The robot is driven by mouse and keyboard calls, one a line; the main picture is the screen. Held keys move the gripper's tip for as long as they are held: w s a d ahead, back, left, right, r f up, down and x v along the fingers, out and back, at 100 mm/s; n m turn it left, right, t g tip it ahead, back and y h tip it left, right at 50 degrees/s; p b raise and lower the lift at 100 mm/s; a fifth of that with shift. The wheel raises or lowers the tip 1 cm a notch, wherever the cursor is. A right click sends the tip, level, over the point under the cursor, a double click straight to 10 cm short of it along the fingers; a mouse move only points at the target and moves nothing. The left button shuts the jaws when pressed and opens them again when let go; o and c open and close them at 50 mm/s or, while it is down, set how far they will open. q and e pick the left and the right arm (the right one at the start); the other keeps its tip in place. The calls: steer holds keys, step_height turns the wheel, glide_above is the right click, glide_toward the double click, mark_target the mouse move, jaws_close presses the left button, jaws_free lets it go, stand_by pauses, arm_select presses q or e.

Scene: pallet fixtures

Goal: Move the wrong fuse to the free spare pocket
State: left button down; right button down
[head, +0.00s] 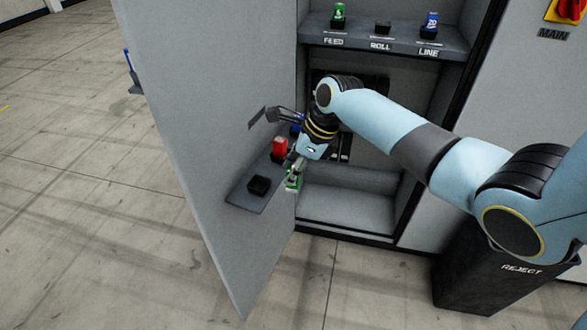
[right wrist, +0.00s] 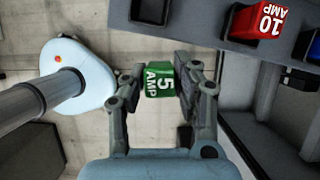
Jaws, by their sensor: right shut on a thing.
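My right gripper (head: 291,172) is shut on a green fuse (right wrist: 160,82) marked "5 AMP", with its left part perhaps covered. The fuse (head: 292,184) is held in the air beside the small shelf on the cabinet door. That shelf (head: 246,198) has an empty black pocket (head: 259,186), a red fuse (head: 280,148) and a blue fuse (head: 295,130) partly hidden by my gripper. The right wrist view shows the empty pocket (right wrist: 150,10) and the red "10 AMP" fuse (right wrist: 259,22). In the cabinet, FEED holds a green fuse (head: 338,14), LINE a blue one (head: 431,21); the ROLL socket (head: 382,27) is empty.
The open cabinet door (head: 215,110) stands left of my right arm. A dark REJECT bin (head: 490,285) stands at the lower right under my arm. The MAIN switch (head: 570,9) is at the top right.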

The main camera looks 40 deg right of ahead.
steer(key=shift+f, duration=0.3)
steer(key=c, duration=0.9)
jaws_free()
steer(key=shift+f, duration=0.1)
steer(key=v, duration=1.2)
